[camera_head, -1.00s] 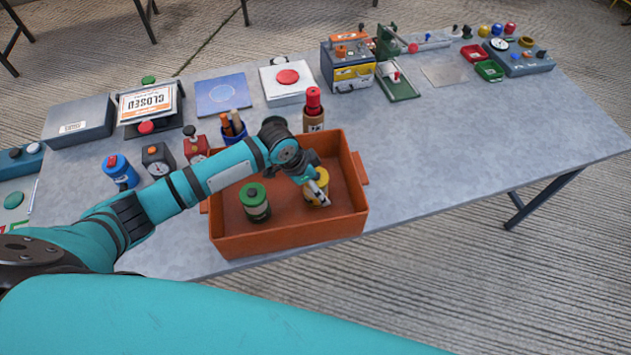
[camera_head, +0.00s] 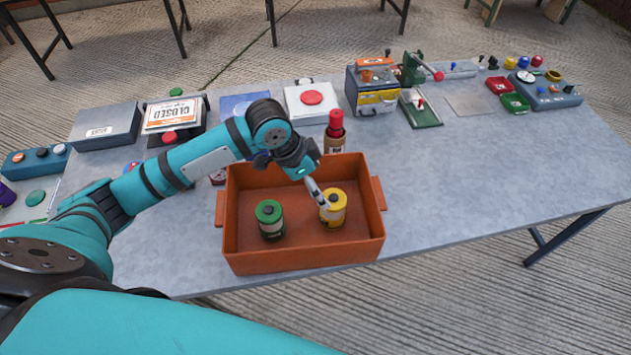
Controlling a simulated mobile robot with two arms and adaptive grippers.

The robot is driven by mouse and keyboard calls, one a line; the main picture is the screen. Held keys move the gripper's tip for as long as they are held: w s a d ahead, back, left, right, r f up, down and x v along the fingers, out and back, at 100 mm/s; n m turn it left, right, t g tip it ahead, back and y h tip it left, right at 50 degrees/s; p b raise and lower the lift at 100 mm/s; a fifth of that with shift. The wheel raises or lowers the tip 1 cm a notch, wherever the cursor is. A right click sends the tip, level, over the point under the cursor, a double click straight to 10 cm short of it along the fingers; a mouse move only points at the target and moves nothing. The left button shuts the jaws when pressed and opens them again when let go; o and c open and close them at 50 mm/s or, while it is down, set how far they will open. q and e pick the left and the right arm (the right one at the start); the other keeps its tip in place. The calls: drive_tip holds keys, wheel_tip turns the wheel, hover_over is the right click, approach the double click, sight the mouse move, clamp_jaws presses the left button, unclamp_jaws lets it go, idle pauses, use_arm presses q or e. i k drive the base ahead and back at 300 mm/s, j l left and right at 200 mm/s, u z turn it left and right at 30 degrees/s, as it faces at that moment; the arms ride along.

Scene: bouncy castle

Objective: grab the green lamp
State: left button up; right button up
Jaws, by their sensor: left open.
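The green lamp (camera_head: 270,220) is a small canister with a green top and a pale band. It stands upright in the left part of an orange crate (camera_head: 303,258). A similar yellow lamp (camera_head: 333,209) stands to its right in the same crate. My left gripper (camera_head: 320,198) is open and empty, pointing down over the crate beside the yellow lamp's top. It is right of the green lamp and apart from it. I cannot tell whether a fingertip touches the yellow lamp. My right gripper is not in view.
The crate stands at the front edge of the grey table (camera_head: 440,190). A red-capped bottle (camera_head: 335,132) stands just behind it. A closed sign (camera_head: 174,115) and boxes line the back. The table right of the crate is clear.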

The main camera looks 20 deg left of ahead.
sight(272, 227)
drive_tip(key=u, duration=1.1)
